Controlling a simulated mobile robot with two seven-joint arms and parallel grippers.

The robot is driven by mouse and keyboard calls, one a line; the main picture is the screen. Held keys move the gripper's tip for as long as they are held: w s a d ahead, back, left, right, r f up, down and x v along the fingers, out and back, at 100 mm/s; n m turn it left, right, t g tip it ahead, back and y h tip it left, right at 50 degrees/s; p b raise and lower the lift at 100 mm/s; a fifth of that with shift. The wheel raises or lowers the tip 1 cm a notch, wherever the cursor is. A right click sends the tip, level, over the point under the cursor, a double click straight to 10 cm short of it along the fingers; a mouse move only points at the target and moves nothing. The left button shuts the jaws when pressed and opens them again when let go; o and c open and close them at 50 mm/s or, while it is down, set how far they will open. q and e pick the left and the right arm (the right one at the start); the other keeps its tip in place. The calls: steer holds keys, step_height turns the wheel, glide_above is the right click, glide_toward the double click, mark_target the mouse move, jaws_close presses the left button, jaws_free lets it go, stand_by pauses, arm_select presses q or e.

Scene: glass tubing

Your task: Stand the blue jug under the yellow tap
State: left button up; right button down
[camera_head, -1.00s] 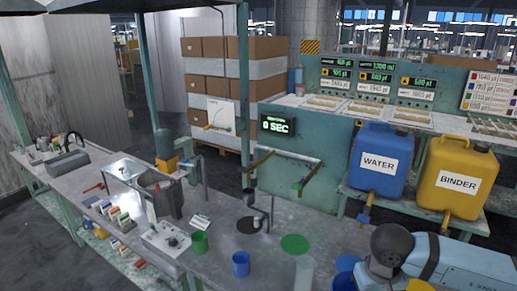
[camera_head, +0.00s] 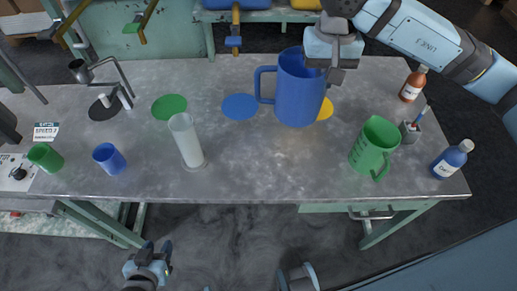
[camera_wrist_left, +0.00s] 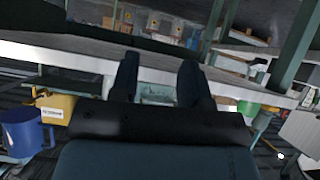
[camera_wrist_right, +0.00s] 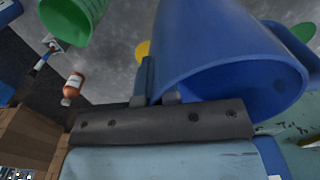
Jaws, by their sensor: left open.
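The blue jug (camera_head: 298,92) is upright over the right-centre of the bench, partly covering a yellow disc (camera_head: 326,108). I cannot tell whether its base touches the bench. My right gripper (camera_head: 334,70) is shut on the jug's wall at its right side. The jug fills much of the right wrist view (camera_wrist_right: 215,50), with the fingers against its wall. My left gripper (camera_head: 150,258) is open and empty before the bench's front edge.
A green jug (camera_head: 374,145), brown bottle (camera_head: 413,84) and blue bottle (camera_head: 452,159) stand at the right. A clear cylinder (camera_head: 187,142), blue cup (camera_head: 109,158) and green cup (camera_head: 45,157) stand left. Blue (camera_head: 239,106) and green (camera_head: 169,107) discs lie flat.

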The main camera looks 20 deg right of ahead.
steer(key=shift+w+d+f, duration=0.1)
steer(key=shift+d+f, duration=0.1)
steer(key=shift+f, duration=9.7)
steer(key=shift+f, duration=0.25)
steer(key=c, duration=1.4)
jaws_free()
steer(key=shift+o, duration=0.2)
steer(key=shift+r, duration=0.1)
